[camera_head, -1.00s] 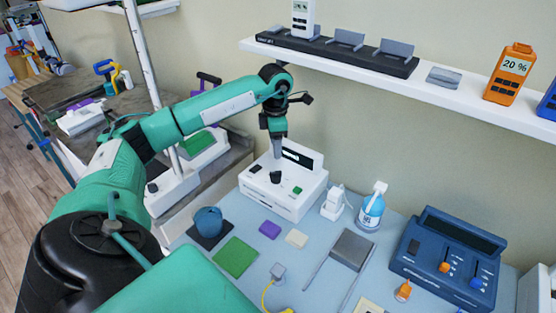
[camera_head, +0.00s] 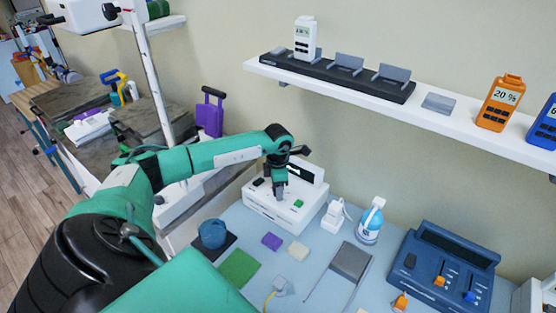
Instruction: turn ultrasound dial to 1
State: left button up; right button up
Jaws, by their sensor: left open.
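The white ultrasound unit (camera_head: 268,213) stands on the pale blue table against the wall. It has a dark screen (camera_head: 318,174), partly behind my arm, a green button (camera_head: 298,203) and a black switch (camera_head: 258,183) on its top. My left gripper (camera_head: 280,194) points down at the middle of the unit's top, where the dark dial is. The gripper covers the dial, so its setting and any contact cannot be made out. The left gripper is open; its fingers look small and close together here. My right gripper is not in view.
A blue pot (camera_head: 212,234), a green pad (camera_head: 239,268), a purple block (camera_head: 271,241) and a beige block (camera_head: 298,251) lie in front. A white holder (camera_head: 333,217) and a spray bottle (camera_head: 370,222) stand right of the unit. A white shelf (camera_head: 440,118) runs above.

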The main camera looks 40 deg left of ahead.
pick_arm(q)
jog(key=c, duration=1)
jog(key=shift+o, duration=0.2)
